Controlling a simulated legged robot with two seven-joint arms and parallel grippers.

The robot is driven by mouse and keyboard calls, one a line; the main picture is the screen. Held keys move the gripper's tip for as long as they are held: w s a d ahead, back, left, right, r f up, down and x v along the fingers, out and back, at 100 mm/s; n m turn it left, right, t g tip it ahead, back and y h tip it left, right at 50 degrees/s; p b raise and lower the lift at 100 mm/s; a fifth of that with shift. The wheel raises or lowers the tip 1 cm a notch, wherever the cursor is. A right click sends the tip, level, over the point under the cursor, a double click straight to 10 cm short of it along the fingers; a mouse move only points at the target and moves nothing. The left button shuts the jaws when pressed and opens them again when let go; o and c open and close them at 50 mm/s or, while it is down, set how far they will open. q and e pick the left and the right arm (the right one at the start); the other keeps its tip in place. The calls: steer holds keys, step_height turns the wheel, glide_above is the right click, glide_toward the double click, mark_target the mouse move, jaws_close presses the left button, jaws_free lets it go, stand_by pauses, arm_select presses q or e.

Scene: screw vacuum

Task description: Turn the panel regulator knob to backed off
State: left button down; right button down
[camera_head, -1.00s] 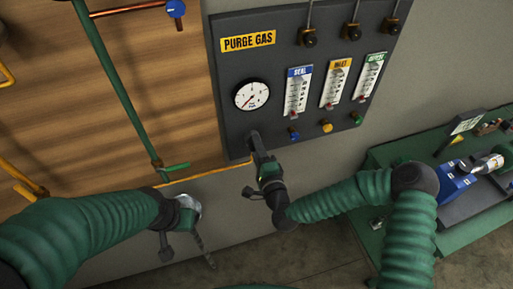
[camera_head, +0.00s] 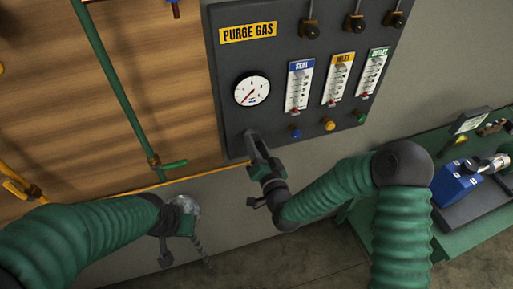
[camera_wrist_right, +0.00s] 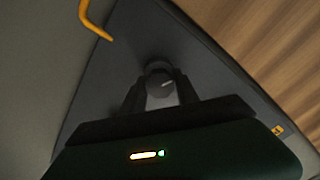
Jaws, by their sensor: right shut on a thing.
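The dark purge gas panel (camera_head: 300,55) stands on the wall. Its regulator knob is at the lower left below the round white gauge (camera_head: 251,91). In the right wrist view the knob (camera_wrist_right: 160,82) is a dark round cap with a short pale mark, between my right fingers. My right gripper (camera_head: 256,146) is at the panel's lower left corner, its fingers shut on the knob; in the head view they mostly hide it. It also shows in the right wrist view (camera_wrist_right: 160,92). My left gripper (camera_head: 185,235) hangs at the lower left, away from the panel; its jaw state is unclear.
Three labelled flowmeters (camera_head: 338,80) with small coloured knobs below are right of the gauge. A green pipe (camera_head: 115,85) and a yellow pipe (camera_head: 195,173) run at the left. A green bench (camera_head: 480,225) with a blue device (camera_head: 458,187) is at the right.

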steer(key=n+b, duration=0.1)
steer(key=n, duration=0.1)
steer(key=n+b, duration=0.1)
steer(key=n, duration=0.2)
steer(key=shift+s+f+b, duration=0.1)
steer(key=shift+f+b, duration=0.3)
steer(key=c, duration=1.1)
jaws_free()
steer(key=shift+o, duration=1)
steer(key=shift+w+r, duration=0.15)
steer(key=shift+w, duration=0.05)
